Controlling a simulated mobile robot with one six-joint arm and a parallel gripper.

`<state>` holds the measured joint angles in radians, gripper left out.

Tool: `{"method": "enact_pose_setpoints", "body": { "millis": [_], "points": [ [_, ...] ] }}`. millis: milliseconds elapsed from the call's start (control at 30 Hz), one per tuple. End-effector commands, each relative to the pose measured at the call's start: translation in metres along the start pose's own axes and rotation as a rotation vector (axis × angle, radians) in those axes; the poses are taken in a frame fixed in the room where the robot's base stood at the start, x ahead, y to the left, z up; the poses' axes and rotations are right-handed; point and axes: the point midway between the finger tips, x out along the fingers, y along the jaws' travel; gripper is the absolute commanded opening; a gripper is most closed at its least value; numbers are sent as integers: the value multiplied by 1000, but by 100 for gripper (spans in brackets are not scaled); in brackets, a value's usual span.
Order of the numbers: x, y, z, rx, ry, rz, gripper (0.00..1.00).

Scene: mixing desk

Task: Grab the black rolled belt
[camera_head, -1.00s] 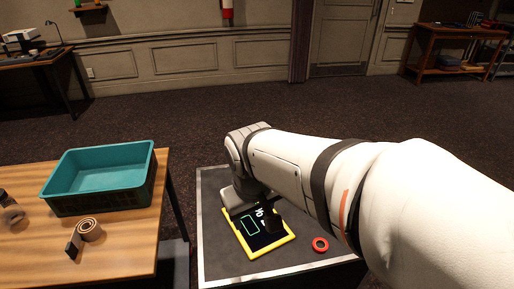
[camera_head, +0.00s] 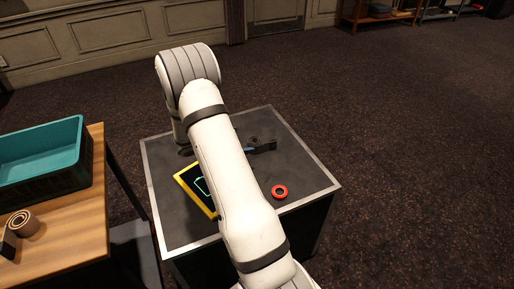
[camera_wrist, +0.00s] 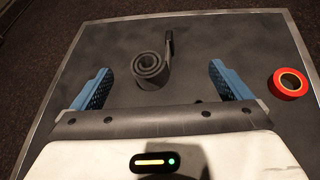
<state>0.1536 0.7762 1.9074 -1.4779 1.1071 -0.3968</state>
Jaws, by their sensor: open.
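The black rolled belt (camera_wrist: 150,70) lies coiled on the dark tabletop in the wrist view, with its loose end pointing away from me at the upper right of the coil. In the head view the belt (camera_head: 266,146) shows just right of my arm. My gripper (camera_wrist: 158,68) is open, its two blue ridged fingers apart on either side of the belt in the picture. The fingers do not visibly touch it; the height gap is unclear. In the head view my arm hides most of the gripper.
A red tape ring (camera_wrist: 287,83) lies right of the gripper, also in the head view (camera_head: 279,192). A yellow-framed tablet (camera_head: 187,180) is partly under my arm's outline. The wooden table (camera_head: 88,215) at left holds a teal bin (camera_head: 40,150) and a brown rolled belt (camera_head: 24,222).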

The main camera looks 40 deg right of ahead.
Motion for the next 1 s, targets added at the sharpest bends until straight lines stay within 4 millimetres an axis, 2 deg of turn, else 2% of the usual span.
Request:
{"method": "enact_pose_setpoints", "body": {
  "millis": [33, 200, 567, 833, 1000],
  "points": [
    [12, 4, -14, -44, -17, 15, 98],
    [30, 14, -32, -131, -52, 58, 98],
    [64, 17, -33, -144, -58, 64, 98],
    [103, 16, -34, -142, -57, 62, 98],
    [110, 18, -34, -142, -57, 64, 98]
  ]
}}
